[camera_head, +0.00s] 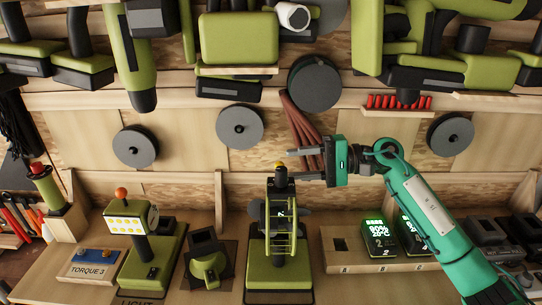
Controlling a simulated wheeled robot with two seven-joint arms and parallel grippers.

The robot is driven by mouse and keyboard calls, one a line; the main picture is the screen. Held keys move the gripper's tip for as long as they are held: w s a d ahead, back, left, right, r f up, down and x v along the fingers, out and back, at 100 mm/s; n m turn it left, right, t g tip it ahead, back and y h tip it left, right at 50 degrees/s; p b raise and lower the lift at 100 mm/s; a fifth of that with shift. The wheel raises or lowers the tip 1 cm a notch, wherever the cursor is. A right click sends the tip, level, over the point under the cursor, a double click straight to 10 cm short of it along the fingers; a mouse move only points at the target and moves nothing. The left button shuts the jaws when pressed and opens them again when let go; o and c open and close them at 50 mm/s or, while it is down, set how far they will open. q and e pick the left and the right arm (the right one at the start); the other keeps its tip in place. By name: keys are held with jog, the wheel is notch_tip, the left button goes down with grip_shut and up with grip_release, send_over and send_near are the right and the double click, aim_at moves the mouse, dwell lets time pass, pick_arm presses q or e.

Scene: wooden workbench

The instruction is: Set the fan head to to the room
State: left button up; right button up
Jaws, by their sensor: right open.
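The fan (262,278) stands on the bench near the middle, on a green and black base. Its head has a green wire cage (297,235) around a dark post with a yellow-tipped top (280,167). The exact facing of the head is hard to tell from this view. My right gripper (297,164) reaches in from the right at the height of the fan's top. Its two fingers point left and are apart, with the yellow tip close by their ends. I cannot tell whether a finger touches it. My left gripper is not in view.
A green lamp (130,222) and a small green device (208,266) stand left of the fan. Lit battery chargers (378,238) stand to the right, below my right arm. Green power tools (238,40) hang above, and grey discs (240,127) are on the back wall.

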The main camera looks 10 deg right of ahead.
aim_at(277, 165)
jog(key=p+x, duration=0.2)
jog(key=x, duration=0.3)
jog(key=shift+s+a+r+p, duration=0.1)
jog(key=shift+a+r+p, duration=0.1)
jog(key=shift+p, duration=0.2)
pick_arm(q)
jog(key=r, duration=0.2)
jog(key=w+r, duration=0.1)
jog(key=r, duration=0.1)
pick_arm(e)
jog(key=shift+a+f, duration=0.3)
jog(key=shift+a, duration=0.25)
jog(key=shift+c, duration=0.2)
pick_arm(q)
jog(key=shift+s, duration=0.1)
pick_arm(e)
grip_shut()
